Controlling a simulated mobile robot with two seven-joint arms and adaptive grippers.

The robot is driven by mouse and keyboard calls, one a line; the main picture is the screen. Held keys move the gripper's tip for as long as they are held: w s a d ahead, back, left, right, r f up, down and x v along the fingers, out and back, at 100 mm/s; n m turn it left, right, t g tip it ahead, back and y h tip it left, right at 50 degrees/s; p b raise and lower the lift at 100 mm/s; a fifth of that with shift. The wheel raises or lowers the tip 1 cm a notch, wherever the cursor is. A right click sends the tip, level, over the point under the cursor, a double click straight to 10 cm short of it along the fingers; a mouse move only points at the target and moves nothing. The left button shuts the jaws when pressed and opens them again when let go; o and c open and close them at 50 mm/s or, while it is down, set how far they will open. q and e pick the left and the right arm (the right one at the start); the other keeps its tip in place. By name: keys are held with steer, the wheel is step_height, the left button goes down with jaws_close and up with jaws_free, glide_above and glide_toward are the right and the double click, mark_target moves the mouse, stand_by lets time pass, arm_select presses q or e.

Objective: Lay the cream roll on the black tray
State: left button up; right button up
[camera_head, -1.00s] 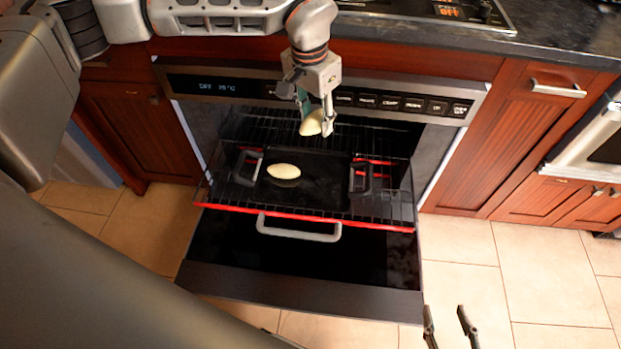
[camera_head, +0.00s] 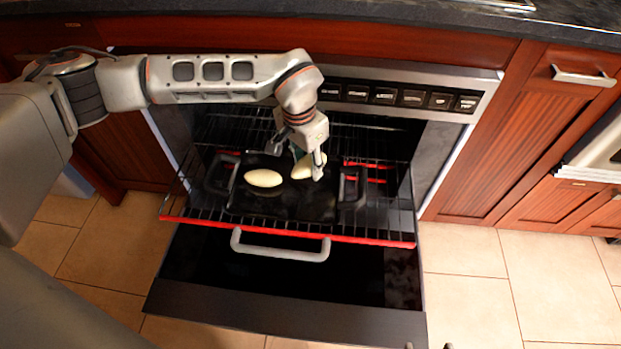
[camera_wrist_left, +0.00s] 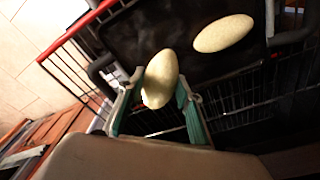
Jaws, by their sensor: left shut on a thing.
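The held cream roll (camera_head: 309,165) is pale and oval. My left gripper (camera_head: 308,170) is shut on it, over the back middle of the black tray (camera_head: 290,208). In the left wrist view the roll (camera_wrist_left: 160,80) sits between the teal-lined fingers, beside the tray (camera_wrist_left: 140,35) surface. Whether it touches the tray I cannot tell. A second, similar roll (camera_head: 263,178) lies on the tray to the left; it also shows in the left wrist view (camera_wrist_left: 224,34). Tips of my right gripper (camera_head: 428,346) just show at the bottom edge, apart and empty.
The tray stands on a wire rack with a red front bar (camera_head: 290,234), pulled out over the open oven door (camera_head: 290,305). The tray's dark handles (camera_head: 352,188) rise at its sides. A grey door handle (camera_head: 280,248) is in front. The tray's front is bare.

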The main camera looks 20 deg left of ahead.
mark_target(309, 187)
arm_select(q)
steer(key=shift+f, duration=0.9)
step_height(309, 187, down, 4)
steer(key=shift+s+f+b, duration=0.15)
steer(key=shift+f+b, duration=0.1)
steer(key=shift+b, duration=0.65)
steer(key=shift+f, duration=0.5)
steer(key=shift+w+r, duration=0.2)
steer(key=shift+f, duration=0.1)
steer(key=o, duration=1.1)
arm_select(e)
steer(key=shift+w+a+r+m+t, duration=0.15)
steer(key=shift+w+a+r+m, duration=0.05)
steer(key=shift+a+r, duration=0.2)
steer(key=shift+w+a+r+m+t, duration=0.15)
steer(key=shift+a+r+m, duration=0.1)
steer(key=shift+a, duration=0.1)
